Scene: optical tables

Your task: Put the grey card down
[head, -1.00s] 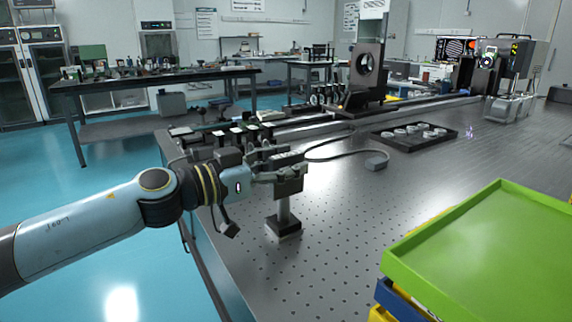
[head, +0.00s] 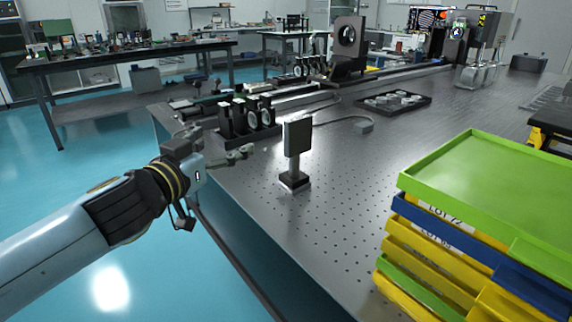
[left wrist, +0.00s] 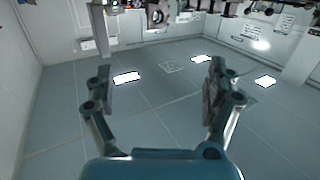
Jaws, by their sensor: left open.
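The grey card (head: 298,136) stands upright on a short post in a square black base (head: 294,181). The base rests on the perforated metal optical table (head: 330,230), near its left edge. My left gripper (head: 222,150) is to the left of the card, apart from it, near the table's edge. In the left wrist view its two fingers (left wrist: 160,88) are spread wide with nothing between them. My right gripper is not in view.
Black-mounted optics (head: 247,118) stand just behind the card, and a cable lies on the table beyond it. A stack of coloured trays (head: 480,180) fills the right front. A black tray of round parts (head: 396,100) lies farther back. Bare table lies before the card.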

